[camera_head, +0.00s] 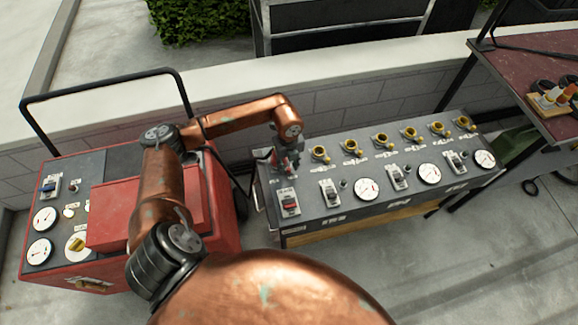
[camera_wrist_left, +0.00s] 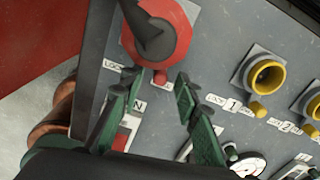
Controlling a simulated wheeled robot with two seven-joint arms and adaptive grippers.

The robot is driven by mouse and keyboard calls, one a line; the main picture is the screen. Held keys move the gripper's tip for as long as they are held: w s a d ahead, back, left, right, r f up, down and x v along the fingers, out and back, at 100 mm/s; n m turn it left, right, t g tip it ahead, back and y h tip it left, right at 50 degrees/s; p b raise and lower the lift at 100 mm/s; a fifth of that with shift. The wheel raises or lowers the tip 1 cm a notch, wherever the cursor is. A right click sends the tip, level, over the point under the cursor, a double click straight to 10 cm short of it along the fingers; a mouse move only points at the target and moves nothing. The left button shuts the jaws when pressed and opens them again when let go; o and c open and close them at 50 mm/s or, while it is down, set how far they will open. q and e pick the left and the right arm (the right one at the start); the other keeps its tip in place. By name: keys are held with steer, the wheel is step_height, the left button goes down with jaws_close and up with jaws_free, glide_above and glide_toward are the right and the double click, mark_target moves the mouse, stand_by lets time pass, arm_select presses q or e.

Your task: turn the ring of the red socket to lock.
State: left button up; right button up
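The red socket (camera_wrist_left: 172,58) is at the top of the left wrist view, on the grey panel. A black plug (camera_wrist_left: 155,33) sits in it, with a dark cable on its left. A small red tab (camera_wrist_left: 160,78) sticks out at the ring's lower side. My left gripper (camera_wrist_left: 150,96) is open, its green fingers spread on either side below the tab; I cannot tell whether they touch the ring. In the head view my left gripper (camera_head: 287,163) is over the panel's left end and largely hides the red socket. My right gripper is not in view.
The grey panel (camera_head: 330,205) carries several yellow sockets (camera_head: 380,141), dials (camera_head: 367,188) and switches (camera_head: 289,203). A red machine (camera_head: 218,215) with a black handle stands left. A dark red table (camera_head: 530,70) is at right. A low wall (camera_head: 350,95) runs behind.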

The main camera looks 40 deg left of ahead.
arm_select(q)
steer(key=shift+w+f, duration=0.1)
steer(key=shift+f, duration=0.3)
steer(key=shift+c, duration=0.2)
jaws_close()
